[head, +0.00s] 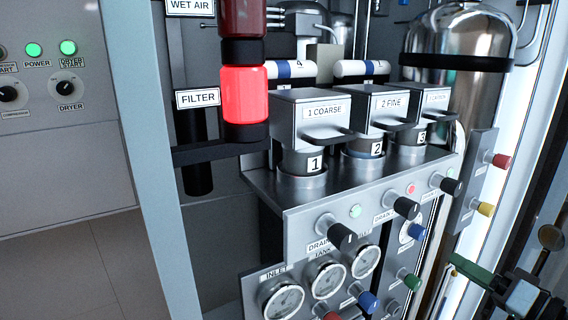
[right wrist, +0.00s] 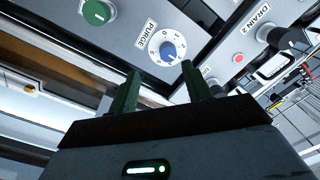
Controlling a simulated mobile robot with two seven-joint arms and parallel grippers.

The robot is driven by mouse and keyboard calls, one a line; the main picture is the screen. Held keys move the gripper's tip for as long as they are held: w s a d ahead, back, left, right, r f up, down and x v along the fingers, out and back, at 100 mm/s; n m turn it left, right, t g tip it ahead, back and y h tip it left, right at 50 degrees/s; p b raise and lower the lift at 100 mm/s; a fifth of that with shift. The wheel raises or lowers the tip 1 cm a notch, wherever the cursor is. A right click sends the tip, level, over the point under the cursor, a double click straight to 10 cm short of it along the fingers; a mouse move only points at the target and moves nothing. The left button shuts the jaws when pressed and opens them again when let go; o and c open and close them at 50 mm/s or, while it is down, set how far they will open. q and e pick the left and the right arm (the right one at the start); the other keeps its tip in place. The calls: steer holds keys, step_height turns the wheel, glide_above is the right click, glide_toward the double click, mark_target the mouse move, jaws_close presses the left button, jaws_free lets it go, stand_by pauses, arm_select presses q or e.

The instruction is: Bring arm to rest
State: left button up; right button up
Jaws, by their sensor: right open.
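My right gripper (head: 470,270) shows at the lower right of the head view, to the right of the fill panel (head: 350,187). In the right wrist view its two dark green fingers (right wrist: 160,92) stand apart, with nothing between them. Beyond the fingertips is the PURGE dial (right wrist: 167,48) with a blue knob; I cannot tell the exact gap, and nothing is gripped. My left gripper is not in view.
A DRAIN 2 knob (right wrist: 287,38) and a green knob (right wrist: 97,13) flank the dial. Red (head: 501,161) and yellow (head: 486,209) knobs stick out at the panel's right. Canisters 1 (head: 302,162), 2 and 3 stand on the shelf. Gauges (head: 283,299) sit below. Floor shows lower left.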

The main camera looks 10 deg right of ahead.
steer(key=s+a+f+n+g+h+p, duration=0.15)
steer(key=s+f, duration=0.35)
steer(key=f, duration=0.5)
steer(key=s+a+f+g+h+p, duration=0.25)
steer(key=s+f, duration=0.35)
steer(key=f, duration=0.4)
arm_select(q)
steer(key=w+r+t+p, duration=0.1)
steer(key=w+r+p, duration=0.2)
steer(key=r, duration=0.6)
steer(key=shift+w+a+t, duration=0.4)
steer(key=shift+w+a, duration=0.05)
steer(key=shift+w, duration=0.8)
arm_select(e)
steer(key=s+a+f+n+g, duration=0.2)
steer(key=s+a+f, duration=0.3)
steer(key=s+a, duration=0.2)
steer(key=s+a+f+n+g+h, duration=0.1)
steer(key=s+a+f, duration=0.5)
steer(key=s, duration=0.6)
steer(key=shift+s+a+f+n+g, duration=0.15)
steer(key=shift+a+f+n+g, duration=0.2)
steer(key=shift+a+n, duration=0.5)
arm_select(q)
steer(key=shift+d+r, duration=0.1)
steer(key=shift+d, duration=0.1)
arm_select(e)
steer(key=shift+r, duration=0.1)
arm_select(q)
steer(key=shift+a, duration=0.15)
